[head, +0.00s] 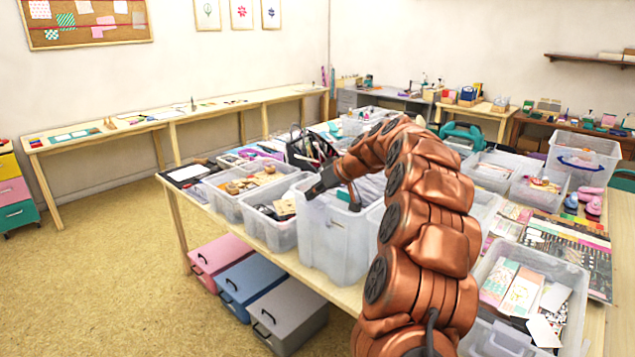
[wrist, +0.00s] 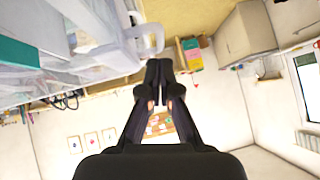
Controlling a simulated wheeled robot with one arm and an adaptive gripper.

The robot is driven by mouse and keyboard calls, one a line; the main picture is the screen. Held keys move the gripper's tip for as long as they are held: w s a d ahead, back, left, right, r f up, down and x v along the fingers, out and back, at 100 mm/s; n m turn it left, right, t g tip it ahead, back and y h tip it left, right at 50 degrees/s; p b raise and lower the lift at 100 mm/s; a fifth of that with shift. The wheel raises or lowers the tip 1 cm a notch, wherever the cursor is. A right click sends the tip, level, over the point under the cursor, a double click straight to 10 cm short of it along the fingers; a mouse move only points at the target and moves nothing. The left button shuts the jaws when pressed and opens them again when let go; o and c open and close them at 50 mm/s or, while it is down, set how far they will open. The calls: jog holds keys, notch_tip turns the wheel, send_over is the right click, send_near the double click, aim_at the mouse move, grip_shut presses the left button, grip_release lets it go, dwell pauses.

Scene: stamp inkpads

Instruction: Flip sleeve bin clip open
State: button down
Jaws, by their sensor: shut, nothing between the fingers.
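A tall clear plastic bin (head: 340,240) stands at the near edge of the table. I take it as the sleeve bin; pale sheets show inside. In the wrist view, tilted far over, a pale hooked clip (wrist: 148,38) juts out from the wall of a clear bin (wrist: 100,62). My gripper (head: 312,192) is at the tall bin's upper left rim in the head view. In the wrist view my gripper (wrist: 159,68) is shut and empty, its fingertips close by the clip. I cannot tell whether they touch it. The clip is not clear in the head view.
An open bin of small items (head: 270,232) stands directly left of the tall bin, with another bin (head: 235,205) beyond. A black basket of tools (head: 312,148) stands behind. Pink, blue and grey boxes (head: 290,318) are under the table.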

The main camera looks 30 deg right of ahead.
jog(key=shift+a+f, duration=0.15)
jog(key=shift+f, duration=0.55)
jog(key=shift+s+a+f, duration=0.1)
